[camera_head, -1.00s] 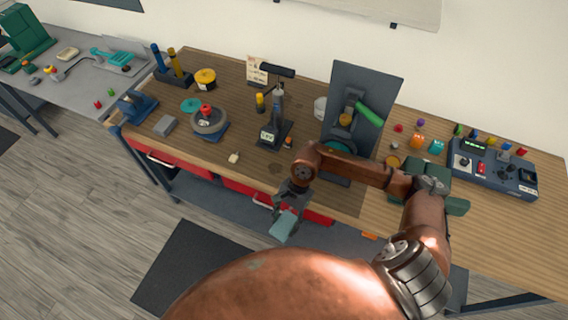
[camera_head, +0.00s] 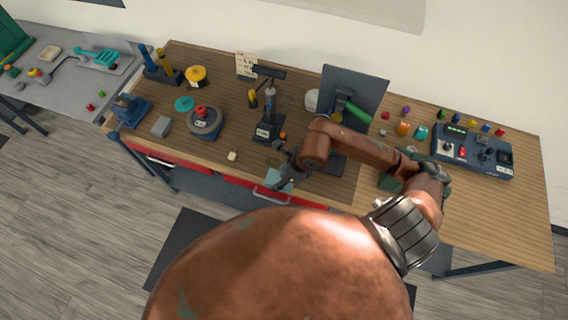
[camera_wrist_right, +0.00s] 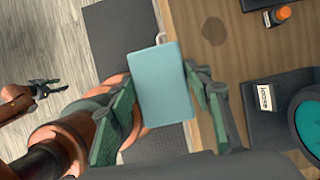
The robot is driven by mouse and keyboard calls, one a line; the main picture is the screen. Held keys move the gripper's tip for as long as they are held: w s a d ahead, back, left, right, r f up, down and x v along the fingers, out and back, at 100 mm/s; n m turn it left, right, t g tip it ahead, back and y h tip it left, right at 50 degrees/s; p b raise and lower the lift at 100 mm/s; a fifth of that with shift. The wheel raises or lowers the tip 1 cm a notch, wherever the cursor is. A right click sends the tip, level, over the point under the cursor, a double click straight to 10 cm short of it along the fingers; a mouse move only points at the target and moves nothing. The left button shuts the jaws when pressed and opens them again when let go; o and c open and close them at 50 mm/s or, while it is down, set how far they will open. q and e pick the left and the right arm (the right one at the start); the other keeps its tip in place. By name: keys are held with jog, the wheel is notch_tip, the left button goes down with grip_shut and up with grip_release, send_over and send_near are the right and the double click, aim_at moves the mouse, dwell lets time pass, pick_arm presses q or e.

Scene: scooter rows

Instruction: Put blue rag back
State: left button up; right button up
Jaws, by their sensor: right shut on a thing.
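The blue rag is a light blue, flat rectangle. My right gripper (camera_wrist_right: 160,115) is shut on the blue rag (camera_wrist_right: 164,82), with one green-padded finger on each side of it. In the head view my right gripper (camera_head: 282,172) holds the rag (camera_head: 279,183) by the front edge of the wooden workbench (camera_head: 225,158), near the red drawers. The gripper and arm partly hide the rag there. My left gripper (camera_wrist_right: 48,88) shows small at the left of the right wrist view, apart from the rag, and its opening is unclear. It is not visible in the head view.
A black stand with a small label (camera_head: 267,128) and a dark upright panel (camera_head: 352,95) stand behind my right gripper. A round turntable (camera_head: 205,122) is to the left, a control box (camera_head: 472,152) to the right. Bare wood lies near the front edge.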

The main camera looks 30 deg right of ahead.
jog(key=w+d+f+p, duration=0.1)
jog(key=w+d+f, duration=0.2)
jog(key=w+d+f+p, duration=0.1)
jog(key=w+d+f, duration=0.2)
jog(key=w+f, duration=0.1)
jog(key=shift+w, duration=0.15)
jog(key=shift+w+d+f, duration=0.3)
jog(key=shift+d+f, duration=0.05)
jog(key=shift+f, duration=0.1)
notch_tip(320, 180, down, 3)
jog(key=shift+w+d+r+p, duration=0.1)
jog(key=shift+w+p, duration=0.05)
jog(key=shift+p, duration=0.55)
jog(key=shift+f, duration=0.4)
jog(key=shift+f, duration=0.15)
jog(key=o, duration=1.1)
